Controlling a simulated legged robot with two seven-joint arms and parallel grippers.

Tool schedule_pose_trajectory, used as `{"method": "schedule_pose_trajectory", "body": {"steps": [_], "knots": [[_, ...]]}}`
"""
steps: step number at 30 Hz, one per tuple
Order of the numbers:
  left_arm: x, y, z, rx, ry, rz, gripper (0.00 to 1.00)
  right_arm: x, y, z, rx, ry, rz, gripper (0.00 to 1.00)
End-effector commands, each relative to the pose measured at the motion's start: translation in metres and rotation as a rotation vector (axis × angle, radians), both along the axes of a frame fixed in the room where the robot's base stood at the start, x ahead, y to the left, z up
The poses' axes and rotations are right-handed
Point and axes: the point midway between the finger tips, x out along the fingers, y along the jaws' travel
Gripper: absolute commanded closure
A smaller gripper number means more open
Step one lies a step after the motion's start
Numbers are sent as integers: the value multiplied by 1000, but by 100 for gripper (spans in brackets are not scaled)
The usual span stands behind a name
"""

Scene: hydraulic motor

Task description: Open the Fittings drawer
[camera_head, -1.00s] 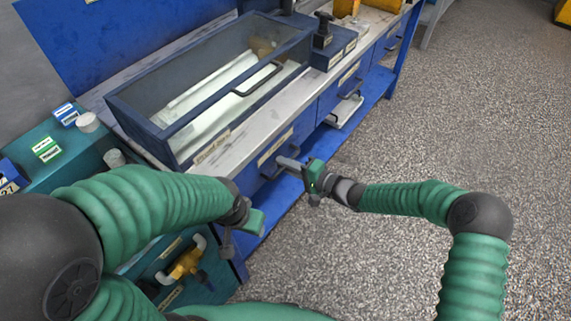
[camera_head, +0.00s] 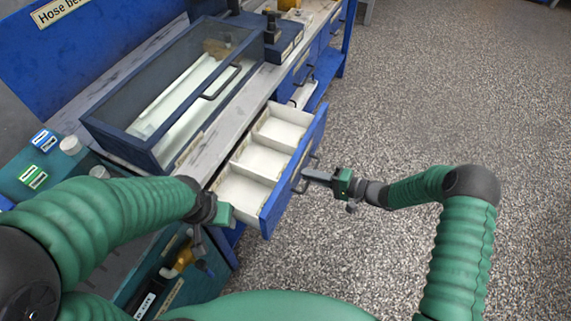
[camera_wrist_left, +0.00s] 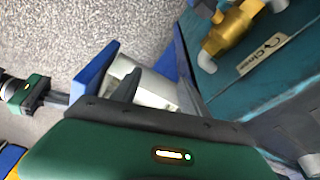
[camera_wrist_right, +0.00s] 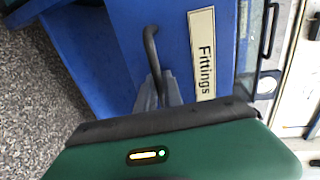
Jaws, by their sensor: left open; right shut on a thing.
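The Fittings drawer (camera_head: 283,178) stands pulled out of the blue bench in the head view. Its white inside has three compartments that look empty. In the right wrist view its blue front carries a Fittings label (camera_wrist_right: 202,52) beside a dark bar handle (camera_wrist_right: 151,50). My right gripper (camera_head: 308,177) is shut on this handle, in front of the drawer; its fingers also show in the right wrist view (camera_wrist_right: 158,92). My left gripper (camera_head: 212,232) is open and empty, near the drawer's near end. The open drawer also shows in the left wrist view (camera_wrist_left: 150,88).
A glass-lidded blue case (camera_head: 170,95) stands on the bench top. Another drawer (camera_head: 303,93) farther along the bench is partly out. A teal unit with a yellow valve (camera_wrist_left: 232,28) stands beside the bench. The speckled floor at right is clear.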

Motion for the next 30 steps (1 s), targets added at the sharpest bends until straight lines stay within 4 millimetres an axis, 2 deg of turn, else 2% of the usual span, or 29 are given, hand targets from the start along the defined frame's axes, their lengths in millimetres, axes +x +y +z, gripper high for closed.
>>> {"method": "schedule_pose_trajectory", "body": {"steps": [3,10,22,23,25,30], "knots": [[0,0,9,0,0,0,48,-10,-23,0,-4,6,0,100],[0,0,13,0,0,0,48,-19,-46,-2,-5,5,0,100],[0,0,13,0,0,0,48,-21,-50,-3,-4,5,1,100],[0,0,13,0,0,0,48,-21,-50,-3,-4,5,1,88],[0,0,13,0,0,0,48,-21,-49,-3,-4,5,1,80],[0,0,14,0,0,0,48,-20,-49,-1,-1,2,2,80]]}}
